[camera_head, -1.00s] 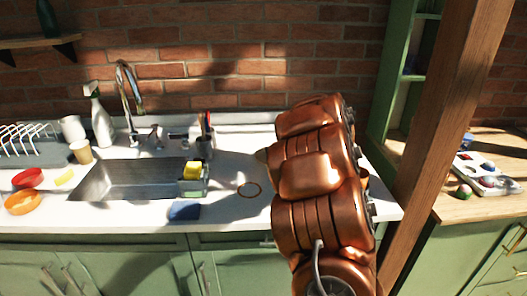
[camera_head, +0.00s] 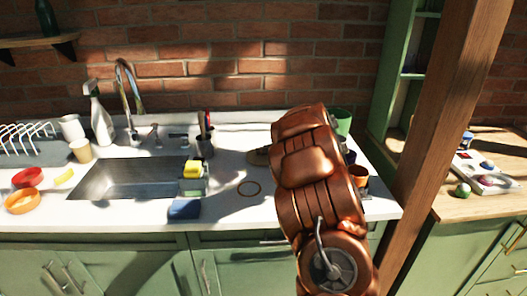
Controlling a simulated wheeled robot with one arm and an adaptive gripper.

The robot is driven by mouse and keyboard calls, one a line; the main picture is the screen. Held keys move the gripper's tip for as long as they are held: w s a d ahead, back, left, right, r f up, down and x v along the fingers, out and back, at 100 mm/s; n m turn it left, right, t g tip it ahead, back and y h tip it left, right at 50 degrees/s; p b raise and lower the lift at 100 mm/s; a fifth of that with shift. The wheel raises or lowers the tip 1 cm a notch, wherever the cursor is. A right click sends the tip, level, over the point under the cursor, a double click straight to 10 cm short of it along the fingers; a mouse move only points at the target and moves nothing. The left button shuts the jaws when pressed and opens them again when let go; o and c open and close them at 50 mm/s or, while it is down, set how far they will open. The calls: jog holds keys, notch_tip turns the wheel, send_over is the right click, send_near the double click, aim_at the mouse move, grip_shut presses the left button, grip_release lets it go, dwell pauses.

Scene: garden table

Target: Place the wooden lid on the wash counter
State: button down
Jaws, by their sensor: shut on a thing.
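The wash counter (camera_head: 238,212) is a white worktop with a sink, running along the brick wall.
A blue sponge (camera_head: 184,209) lies at the front edge. A green pot (camera_head: 342,120) and an orange pot (camera_head: 358,176) stand right of my arm. A wooden post (camera_head: 440,150) rises at the right.

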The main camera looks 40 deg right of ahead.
jog(key=shift+f, duration=0.1)
jog(key=c, duration=1)
grip_release()
jog(key=shift+o, duration=0.2)
jog(key=shift+s+r, duration=0.15)
jog(key=shift+r, duration=0.1)
jog(key=v, duration=1.1)
jog(key=shift+s, duration=0.35)
jog(key=shift+r, duration=0.15)
